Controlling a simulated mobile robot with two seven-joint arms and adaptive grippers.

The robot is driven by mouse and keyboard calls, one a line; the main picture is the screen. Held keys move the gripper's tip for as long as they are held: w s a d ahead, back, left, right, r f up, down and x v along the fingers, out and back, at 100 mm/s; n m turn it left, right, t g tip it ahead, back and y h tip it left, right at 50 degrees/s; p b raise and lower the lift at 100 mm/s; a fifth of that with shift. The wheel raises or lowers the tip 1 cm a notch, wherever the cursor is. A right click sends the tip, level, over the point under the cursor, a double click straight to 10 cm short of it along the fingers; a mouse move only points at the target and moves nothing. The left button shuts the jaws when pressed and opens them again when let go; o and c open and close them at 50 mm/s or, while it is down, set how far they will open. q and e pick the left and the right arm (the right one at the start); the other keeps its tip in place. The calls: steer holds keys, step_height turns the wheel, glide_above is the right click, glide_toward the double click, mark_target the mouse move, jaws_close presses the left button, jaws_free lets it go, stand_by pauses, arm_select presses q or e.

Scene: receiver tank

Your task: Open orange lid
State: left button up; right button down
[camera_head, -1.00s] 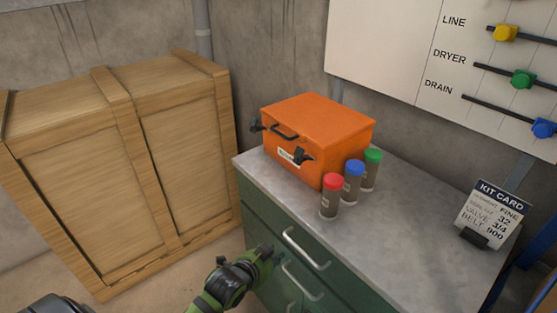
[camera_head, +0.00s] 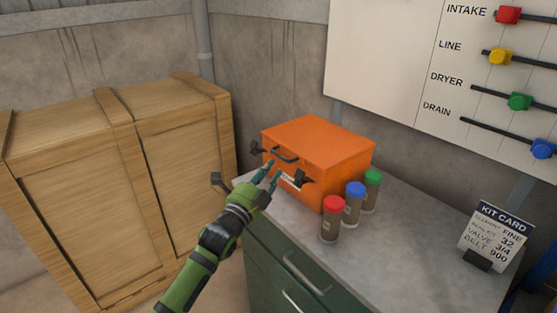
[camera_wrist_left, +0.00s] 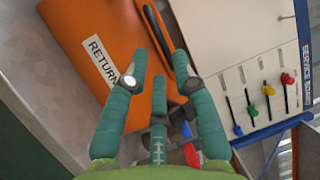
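The orange case (camera_head: 330,176) sits on the grey cabinet top with its orange lid (camera_head: 318,141) down. A dark handle (camera_head: 284,155) and two dark latches, one at the left (camera_head: 257,148) and one at the right (camera_head: 300,178), are on its front. My left gripper (camera_head: 274,170) is just in front of the case, between the latches and below the handle. In the left wrist view its teal fingers (camera_wrist_left: 158,72) are spread with nothing clearly held. The orange front with a "RETURN" label (camera_wrist_left: 101,61) shows beyond them. Contact cannot be told. My right gripper is not in view.
Red-capped (camera_head: 332,220), blue-capped (camera_head: 353,204) and green-capped (camera_head: 371,192) vials stand close to the case's right side. A kit card (camera_head: 494,236) stands further right on the cabinet top (camera_head: 410,235). A wooden crate (camera_head: 70,205) is at the left. A slider board (camera_head: 440,70) hangs behind.

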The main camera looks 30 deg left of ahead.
arm_select(q)
steer(key=w, duration=0.3)
steer(key=w+p, duration=0.1)
steer(key=w, duration=0.1)
steer(key=shift+w+r, duration=0.15)
steer(key=shift+r, duration=0.25)
jaws_close()
